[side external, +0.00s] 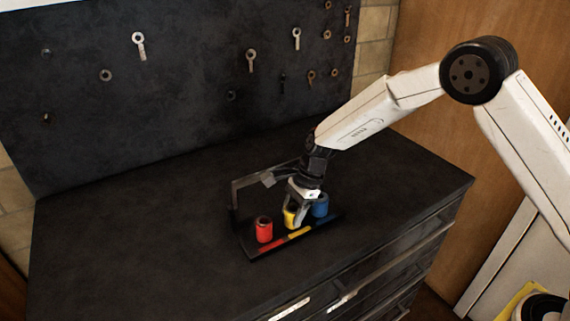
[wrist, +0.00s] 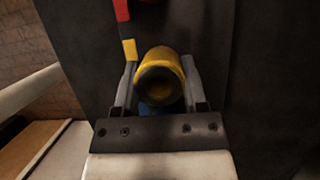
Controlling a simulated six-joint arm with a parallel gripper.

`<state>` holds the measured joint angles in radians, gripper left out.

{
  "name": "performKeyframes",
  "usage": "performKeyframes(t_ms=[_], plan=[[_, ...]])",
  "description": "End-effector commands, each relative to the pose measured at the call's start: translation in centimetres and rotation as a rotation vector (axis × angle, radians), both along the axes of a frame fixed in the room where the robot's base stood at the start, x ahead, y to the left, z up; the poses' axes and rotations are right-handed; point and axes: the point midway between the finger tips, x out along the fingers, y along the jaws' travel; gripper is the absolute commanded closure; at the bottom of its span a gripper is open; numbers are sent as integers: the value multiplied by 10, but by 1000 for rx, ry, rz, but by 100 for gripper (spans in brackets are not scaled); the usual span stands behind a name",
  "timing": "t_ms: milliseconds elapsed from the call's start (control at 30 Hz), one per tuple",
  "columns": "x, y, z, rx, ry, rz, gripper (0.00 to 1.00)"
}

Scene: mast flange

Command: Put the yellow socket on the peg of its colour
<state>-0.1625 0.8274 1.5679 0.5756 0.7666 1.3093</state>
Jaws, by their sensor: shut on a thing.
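The yellow socket (side external: 290,216) is between the fingers of my gripper (side external: 297,204), at the middle place of the dark rack (side external: 254,254). It lines up with the yellow mark (side external: 301,232) on the rack's front strip. In the wrist view the yellow socket (wrist: 160,63) shows its open end toward the camera, with a finger of my gripper (wrist: 160,82) on each side. My gripper is shut on it. The yellow peg is hidden, so I cannot tell whether the socket is around it or how low it sits.
A red socket (side external: 264,230) stands upright left of the yellow one, and a blue socket (side external: 320,206) stands close on its right. The rack's handle frame (side external: 234,196) rises behind. The black cabinet top (side external: 130,235) is clear to the left.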

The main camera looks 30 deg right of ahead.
Motion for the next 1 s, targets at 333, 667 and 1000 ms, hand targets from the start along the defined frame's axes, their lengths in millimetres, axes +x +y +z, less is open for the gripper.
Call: performKeyframes(t_ms=[333,667,1000], plan=[[0,0,-1,0,-1,0,4],[0,-2,4,0,-1,0,4],[1,-16,38,0,-3,-1,4]])
